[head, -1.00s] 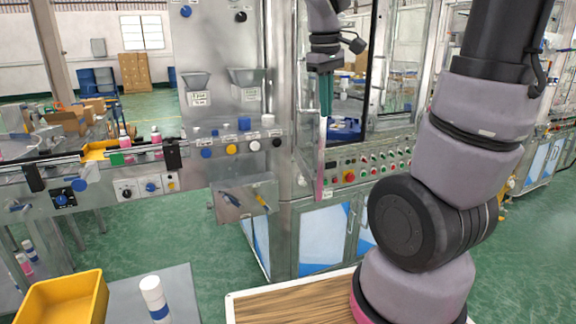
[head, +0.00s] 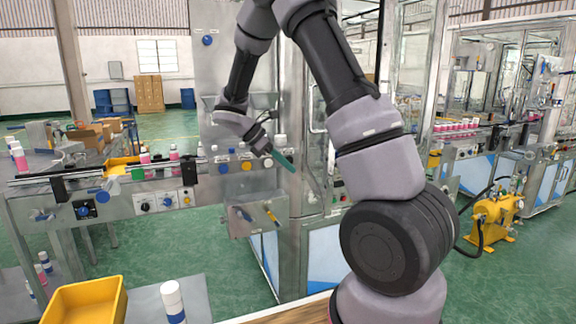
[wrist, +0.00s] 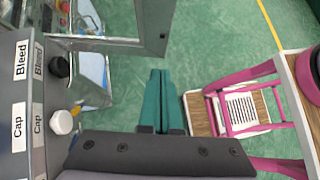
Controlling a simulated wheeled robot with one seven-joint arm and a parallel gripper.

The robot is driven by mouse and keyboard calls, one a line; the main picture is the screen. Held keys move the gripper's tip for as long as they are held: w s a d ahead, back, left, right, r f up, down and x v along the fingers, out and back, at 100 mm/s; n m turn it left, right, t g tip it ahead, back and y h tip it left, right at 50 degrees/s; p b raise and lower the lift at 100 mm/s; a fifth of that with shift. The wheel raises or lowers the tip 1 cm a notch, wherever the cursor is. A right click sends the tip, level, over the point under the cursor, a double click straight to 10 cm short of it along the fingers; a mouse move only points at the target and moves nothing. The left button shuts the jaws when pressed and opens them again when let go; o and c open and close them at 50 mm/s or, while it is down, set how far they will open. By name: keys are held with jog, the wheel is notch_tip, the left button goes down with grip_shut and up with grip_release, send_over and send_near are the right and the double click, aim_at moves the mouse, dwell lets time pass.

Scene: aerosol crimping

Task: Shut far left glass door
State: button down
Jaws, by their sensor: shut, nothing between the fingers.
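The far left glass door (head: 317,125) is on the middle machine in the head view, a metal-framed glass panel partly hidden behind my arm. In the wrist view a metal frame corner (wrist: 157,35), which looks like the door's lower corner, juts out over the green floor just ahead of my fingertips. My gripper (head: 285,161) has teal fingers, shut and empty, pointing down and right in front of the knob panel, left of the door. The fingers also show in the wrist view (wrist: 161,100), apart from the frame. How far the door stands open is hard to tell.
A panel with white, black and other knobs (wrist: 62,121) is close on the left of the gripper. A conveyor with pink bottles (head: 174,154) runs left. A yellow bin (head: 85,302) and a white bottle (head: 173,300) stand in front. A yellow pump (head: 497,218) stands right.

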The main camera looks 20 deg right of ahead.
aim_at(325, 186)
jog(key=x, duration=0.3)
jog(key=d+r+x, duration=0.1)
jog(key=x, duration=0.5)
jog(key=shift+s+d+r, duration=0.2)
jog(key=shift+r, duration=0.1)
jog(key=shift+s+d, duration=0.1)
jog(key=shift+d, duration=0.4)
jog(key=shift+d, duration=0.1)
